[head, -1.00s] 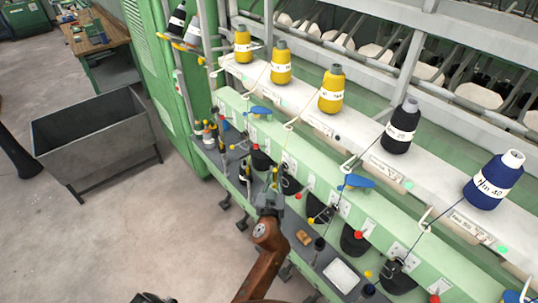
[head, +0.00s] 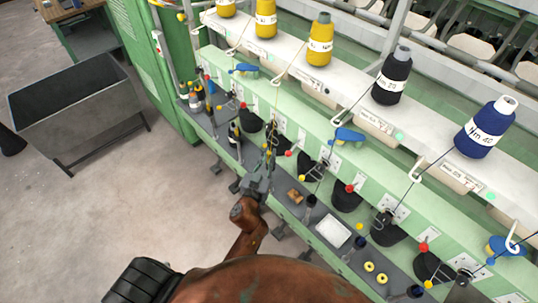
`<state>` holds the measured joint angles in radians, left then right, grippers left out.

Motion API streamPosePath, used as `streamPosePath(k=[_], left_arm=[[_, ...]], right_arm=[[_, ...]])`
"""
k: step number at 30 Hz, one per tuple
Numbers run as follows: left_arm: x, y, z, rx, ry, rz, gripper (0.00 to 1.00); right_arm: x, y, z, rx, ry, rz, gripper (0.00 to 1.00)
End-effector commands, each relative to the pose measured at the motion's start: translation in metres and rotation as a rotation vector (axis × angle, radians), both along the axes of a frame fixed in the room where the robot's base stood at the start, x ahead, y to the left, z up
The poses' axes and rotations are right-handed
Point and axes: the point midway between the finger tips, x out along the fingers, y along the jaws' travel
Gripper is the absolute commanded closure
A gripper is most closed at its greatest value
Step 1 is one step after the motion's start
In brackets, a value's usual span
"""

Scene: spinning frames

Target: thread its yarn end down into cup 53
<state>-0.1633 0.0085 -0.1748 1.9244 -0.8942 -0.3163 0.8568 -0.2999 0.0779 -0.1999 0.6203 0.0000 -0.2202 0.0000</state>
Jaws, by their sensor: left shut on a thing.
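My left gripper (head: 262,172) reaches in from the bottom, shut at the row of black cups. A thin yellow yarn (head: 276,122) runs down towards its fingertips from the rail, and the gripper appears to hold its end, too thin to see clearly. A black cup (head: 278,132) is just beyond the fingertips, partly hidden by them. Another black cup (head: 314,167) is to the right. I cannot read which one is cup 53, nor tell whether the yarn end is inside a cup. My right gripper is not in view.
Yellow cones (head: 320,42), a black cone (head: 392,78) and a blue cone (head: 486,128) stand on the white rail above. A grey shelf below carries a white tray (head: 333,232) and small yellow rings (head: 375,272). A grey bin (head: 75,105) stands at left on open floor.

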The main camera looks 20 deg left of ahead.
Motion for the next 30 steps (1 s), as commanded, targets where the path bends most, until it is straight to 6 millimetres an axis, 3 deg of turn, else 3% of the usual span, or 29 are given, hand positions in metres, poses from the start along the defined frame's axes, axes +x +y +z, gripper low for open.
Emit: streamPosePath(k=[1,14,30], left_arm=[[0.000,0.000,-0.011,0.001,0.000,0.000,1.00],[0.003,-0.001,-0.059,0.002,0.000,0.000,1.00],[0.062,-0.021,-0.066,0.001,-0.001,-0.001,1.00]], right_arm=[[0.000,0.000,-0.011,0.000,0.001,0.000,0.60],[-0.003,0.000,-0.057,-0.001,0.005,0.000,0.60],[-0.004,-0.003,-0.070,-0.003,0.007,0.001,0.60]])
